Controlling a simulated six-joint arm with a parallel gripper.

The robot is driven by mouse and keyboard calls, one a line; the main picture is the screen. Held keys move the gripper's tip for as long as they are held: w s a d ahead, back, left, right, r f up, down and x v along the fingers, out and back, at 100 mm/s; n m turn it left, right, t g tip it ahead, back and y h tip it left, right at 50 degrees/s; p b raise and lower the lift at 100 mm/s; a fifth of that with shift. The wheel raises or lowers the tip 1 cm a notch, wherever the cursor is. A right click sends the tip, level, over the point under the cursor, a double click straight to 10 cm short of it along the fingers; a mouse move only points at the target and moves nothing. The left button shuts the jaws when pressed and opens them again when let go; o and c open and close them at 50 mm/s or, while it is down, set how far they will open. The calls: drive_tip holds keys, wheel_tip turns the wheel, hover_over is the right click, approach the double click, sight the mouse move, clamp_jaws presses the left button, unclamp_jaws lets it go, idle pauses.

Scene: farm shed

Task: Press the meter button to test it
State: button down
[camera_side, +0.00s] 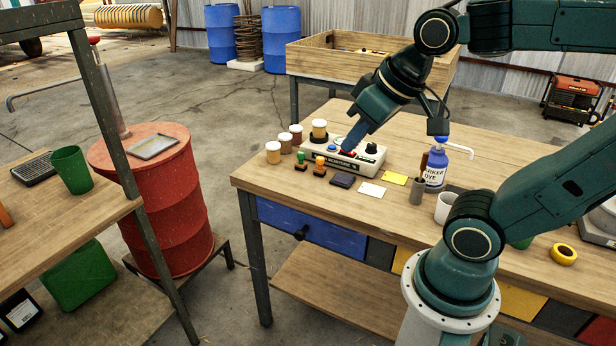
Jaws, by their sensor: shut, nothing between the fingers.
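The moisture meter (320,157) is a pale box with dark lettering on its front, on the wooden table near its left end. It has a dark knob (371,148) at its right and a blue part (332,148) on top. A red part shows under my fingertips. My gripper (349,148) points down at the top of the meter with its fingers shut and empty. The tips are at or just above the red part; I cannot tell if they touch it. The fingers partly hide the meter's top.
Several small jars (273,152) stand left of the meter. Stamps (320,167), a dark pad (342,180), a white card (372,190) and a yellow card (394,178) lie in front. A dye bottle (436,168) and a white mug (446,207) stand to the right.

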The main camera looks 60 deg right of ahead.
drive_tip(key=w+d+m, duration=0.3)
drive_tip(key=w+d, duration=0.3)
drive_tip(key=w, duration=0.3)
drive_tip(key=m+t+h, duration=0.2)
drive_tip(key=m+h, duration=0.1)
drive_tip(key=m, duration=0.7)
hover_over(334, 148)
wheel_tip(334, 148, down, 11)
drive_tip(key=shift+s+d+r, duration=0.1)
drive_tip(key=shift+r, duration=0.05)
drive_tip(key=shift+f, duration=4.4)
